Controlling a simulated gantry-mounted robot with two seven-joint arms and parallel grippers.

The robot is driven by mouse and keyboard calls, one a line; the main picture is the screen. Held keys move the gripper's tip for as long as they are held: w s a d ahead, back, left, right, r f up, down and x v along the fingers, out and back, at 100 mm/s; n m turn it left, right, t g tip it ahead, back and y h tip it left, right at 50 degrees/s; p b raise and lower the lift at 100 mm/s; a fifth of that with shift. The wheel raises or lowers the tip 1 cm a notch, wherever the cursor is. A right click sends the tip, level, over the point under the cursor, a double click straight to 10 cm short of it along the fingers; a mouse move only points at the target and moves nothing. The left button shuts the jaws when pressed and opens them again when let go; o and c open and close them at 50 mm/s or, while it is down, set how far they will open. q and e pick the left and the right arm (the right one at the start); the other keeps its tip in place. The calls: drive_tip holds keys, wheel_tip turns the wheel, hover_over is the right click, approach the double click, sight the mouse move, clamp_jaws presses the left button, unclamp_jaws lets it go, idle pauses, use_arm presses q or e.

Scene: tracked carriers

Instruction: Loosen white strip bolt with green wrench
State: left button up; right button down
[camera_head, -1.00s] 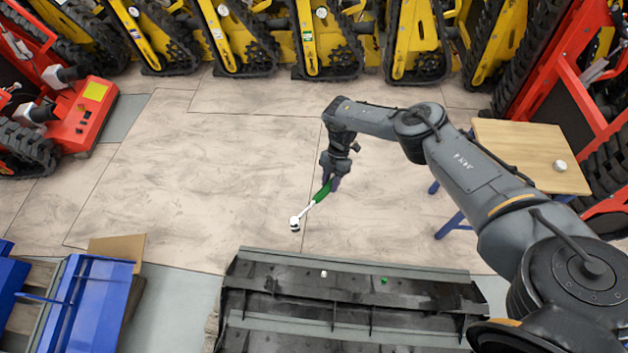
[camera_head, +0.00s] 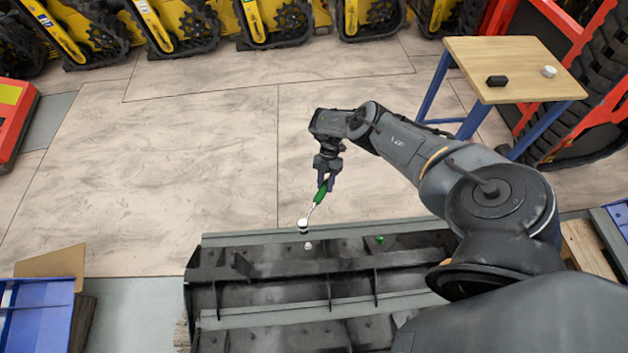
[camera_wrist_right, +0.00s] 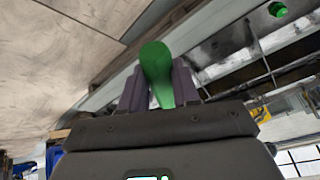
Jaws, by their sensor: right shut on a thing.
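My right gripper (camera_head: 326,180) is shut on the green handle of the wrench (camera_head: 320,194). The wrench's pale shaft slants down to a round white-and-dark head (camera_head: 303,226), just above the back edge of the dark metal strip. A small white bolt (camera_head: 308,246) stands on the strip close below the head; whether they touch cannot be told. A green bolt (camera_head: 379,239) sits to its right on the same strip. In the right wrist view the green handle (camera_wrist_right: 157,70) stands between the purple-grey fingers, with the green bolt (camera_wrist_right: 278,9) at top right. My left gripper is not in view.
The dark ribbed metal part (camera_head: 262,265) lies across the front. A wooden-topped table (camera_head: 520,62) with a black item (camera_head: 496,81) and a white item (camera_head: 549,71) stands at the right. Blue crates are at lower left. The floor behind is open.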

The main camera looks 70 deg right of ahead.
use_arm(q)
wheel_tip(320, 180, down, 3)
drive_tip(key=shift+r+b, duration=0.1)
drive_tip(key=shift+b, duration=0.75)
use_arm(e)
drive_tip(key=f, duration=0.1)
drive_tip(key=s+f, duration=0.1)
drive_tip(key=f, duration=0.1)
drive_tip(key=shift+s+f+y, duration=0.2)
drive_tip(key=shift+f+y, duration=0.1)
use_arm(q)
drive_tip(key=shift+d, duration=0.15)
use_arm(e)
drive_tip(key=shift+d, duration=0.1)
use_arm(q)
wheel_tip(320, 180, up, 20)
drive_tip(key=p, duration=1.9)
drive_tip(key=shift+p, duration=0.4)
use_arm(e)
drive_tip(key=s+a+m+t, duration=0.1)
drive_tip(key=s+a+m, duration=0.3)
drive_tip(key=s+m, duration=0.2)
drive_tip(key=s+a+r+m+t+h, duration=0.1)
drive_tip(key=s+a+m+t, duration=0.1)
drive_tip(key=s+a+m, duration=0.3)
drive_tip(key=s, duration=0.4)
drive_tip(key=shift+m, duration=0.4)
